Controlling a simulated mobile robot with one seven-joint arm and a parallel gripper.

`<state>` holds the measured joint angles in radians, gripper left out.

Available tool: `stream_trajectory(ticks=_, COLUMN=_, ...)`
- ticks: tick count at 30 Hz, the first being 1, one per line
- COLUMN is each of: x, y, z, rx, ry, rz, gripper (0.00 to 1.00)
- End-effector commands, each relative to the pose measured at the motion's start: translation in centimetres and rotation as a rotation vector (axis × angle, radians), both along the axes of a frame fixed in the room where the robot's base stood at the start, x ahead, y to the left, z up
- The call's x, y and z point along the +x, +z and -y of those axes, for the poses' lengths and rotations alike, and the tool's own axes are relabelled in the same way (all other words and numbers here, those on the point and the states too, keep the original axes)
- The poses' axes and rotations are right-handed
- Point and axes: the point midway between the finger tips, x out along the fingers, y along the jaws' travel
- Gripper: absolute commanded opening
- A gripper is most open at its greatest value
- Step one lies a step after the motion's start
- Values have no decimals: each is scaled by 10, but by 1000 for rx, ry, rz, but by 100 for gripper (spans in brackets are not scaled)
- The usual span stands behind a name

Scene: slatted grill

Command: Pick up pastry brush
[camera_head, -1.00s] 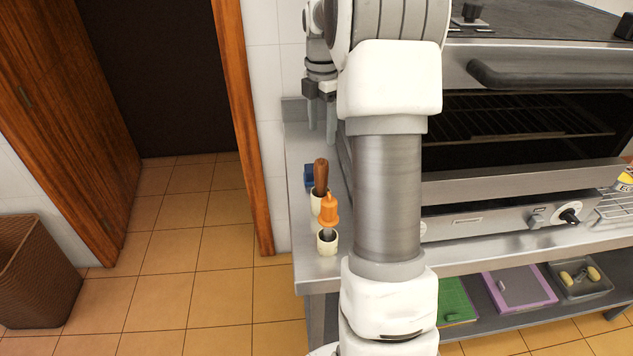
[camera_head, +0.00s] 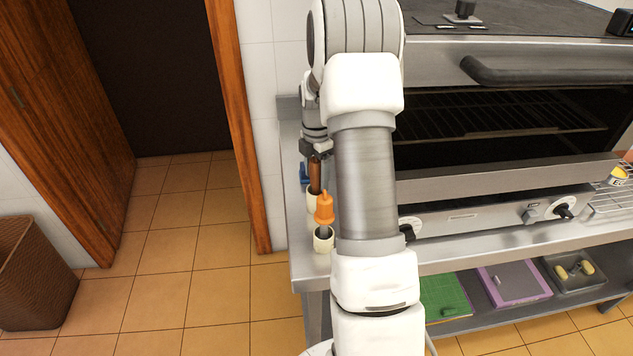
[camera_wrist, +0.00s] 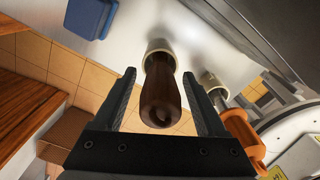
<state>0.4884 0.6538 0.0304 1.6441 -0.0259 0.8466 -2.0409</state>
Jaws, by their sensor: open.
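A brown wooden handle (camera_head: 315,176) stands up out of a small cream cup (camera_head: 312,203) on the steel counter; it looks like the pastry brush, but its head is hidden in the cup. In the wrist view the handle (camera_wrist: 161,92) points up at the camera, between the two fingers of my gripper (camera_wrist: 159,74). The fingers are open, with gaps on both sides of the handle. In the head view my gripper (camera_head: 316,151) is right at the handle's top, partly hidden by my arm.
An orange-handled tool (camera_head: 324,209) stands in a second cup (camera_head: 323,241) close in front, and shows right of my fingers in the wrist view (camera_wrist: 243,138). A blue object (camera_head: 303,173) lies behind. The oven (camera_head: 480,182) stands close on the right.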

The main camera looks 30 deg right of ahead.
Motion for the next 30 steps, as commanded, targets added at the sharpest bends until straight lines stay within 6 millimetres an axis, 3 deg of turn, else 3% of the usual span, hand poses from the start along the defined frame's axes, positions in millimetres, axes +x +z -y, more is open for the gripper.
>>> stream_trajectory(ticks=4, x=0, y=-17, z=0, rx=1, ry=0, rz=-1, gripper=74)
stream_trajectory(ticks=12, x=0, y=-21, z=0, rx=0, ry=0, rz=0, gripper=74)
stream_trajectory(ticks=25, x=0, y=-20, z=0, rx=0, ry=0, rz=0, gripper=0)
stream_trajectory(ticks=30, x=0, y=-20, z=0, rx=0, ry=-1, rz=1, gripper=0)
